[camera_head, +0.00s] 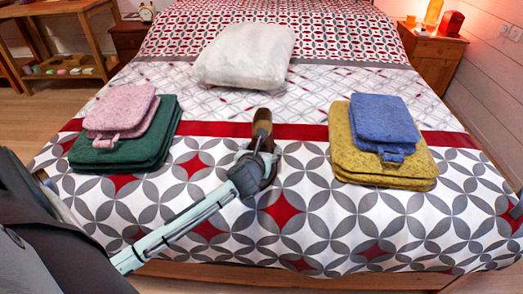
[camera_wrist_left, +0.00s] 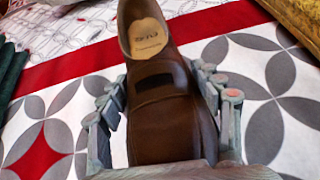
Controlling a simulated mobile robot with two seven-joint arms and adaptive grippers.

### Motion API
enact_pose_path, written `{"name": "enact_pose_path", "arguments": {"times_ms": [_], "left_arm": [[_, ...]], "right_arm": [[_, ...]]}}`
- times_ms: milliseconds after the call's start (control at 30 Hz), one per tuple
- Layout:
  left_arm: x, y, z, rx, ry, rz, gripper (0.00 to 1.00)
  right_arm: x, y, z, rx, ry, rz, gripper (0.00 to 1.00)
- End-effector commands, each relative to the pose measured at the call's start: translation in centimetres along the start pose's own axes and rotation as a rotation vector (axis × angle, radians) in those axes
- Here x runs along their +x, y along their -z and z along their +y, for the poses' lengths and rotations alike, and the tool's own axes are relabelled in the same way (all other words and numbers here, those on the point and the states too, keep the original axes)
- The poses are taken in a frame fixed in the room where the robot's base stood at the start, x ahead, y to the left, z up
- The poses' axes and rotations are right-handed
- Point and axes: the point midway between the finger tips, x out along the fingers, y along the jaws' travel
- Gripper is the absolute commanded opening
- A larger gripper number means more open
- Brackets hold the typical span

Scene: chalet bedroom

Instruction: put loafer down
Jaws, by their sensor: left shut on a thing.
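A brown leather loafer (camera_head: 263,128) is over the middle of the bed (camera_head: 300,213), near the red stripe. My left gripper (camera_head: 258,163) is shut on the loafer, its fingers covering part of it. In the left wrist view, the fingers (camera_wrist_left: 168,100) press against both sides of the loafer (camera_wrist_left: 162,125). Its tan insole with dark lettering faces the camera. I cannot tell whether the sole touches the bedspread. My right gripper is not in view.
Green and pink folded towels (camera_head: 128,133) lie left of the loafer. Yellow and blue folded towels (camera_head: 378,140) lie to the right. A white pillow (camera_head: 246,56) lies behind. The patterned bedspread around the loafer is clear.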

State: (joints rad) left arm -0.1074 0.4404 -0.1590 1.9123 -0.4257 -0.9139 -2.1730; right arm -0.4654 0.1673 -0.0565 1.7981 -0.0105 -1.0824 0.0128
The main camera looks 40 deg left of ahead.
Motion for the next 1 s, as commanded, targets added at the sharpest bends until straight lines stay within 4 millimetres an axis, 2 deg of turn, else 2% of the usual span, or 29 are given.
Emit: {"name": "enact_pose_path", "arguments": {"times_ms": [267, 300, 433, 800, 867, 1000], "left_arm": [[0.0, -0.1, 0.0, 0.0, 0.0, -0.004, 0.22], [0.1, 0.1, 0.0, 0.0, 0.0, -0.001, 0.69], [0.1, 0.1, 0.0, 0.0, 0.0, -0.001, 0.85], [-0.1, -0.2, 0.0, -0.001, 0.001, -0.001, 0.86], [-0.7, -0.1, 0.0, 0.001, 0.001, -0.001, 0.86], [-3.0, -0.1, -0.1, 0.002, 0.003, 0.0, 0.86]], "right_arm": [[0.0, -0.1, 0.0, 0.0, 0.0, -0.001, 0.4], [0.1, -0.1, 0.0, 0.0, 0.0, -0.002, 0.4], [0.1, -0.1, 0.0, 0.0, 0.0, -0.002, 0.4], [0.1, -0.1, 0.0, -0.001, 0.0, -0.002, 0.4], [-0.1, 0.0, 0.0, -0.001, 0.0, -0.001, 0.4], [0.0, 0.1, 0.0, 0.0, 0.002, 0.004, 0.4]]}}
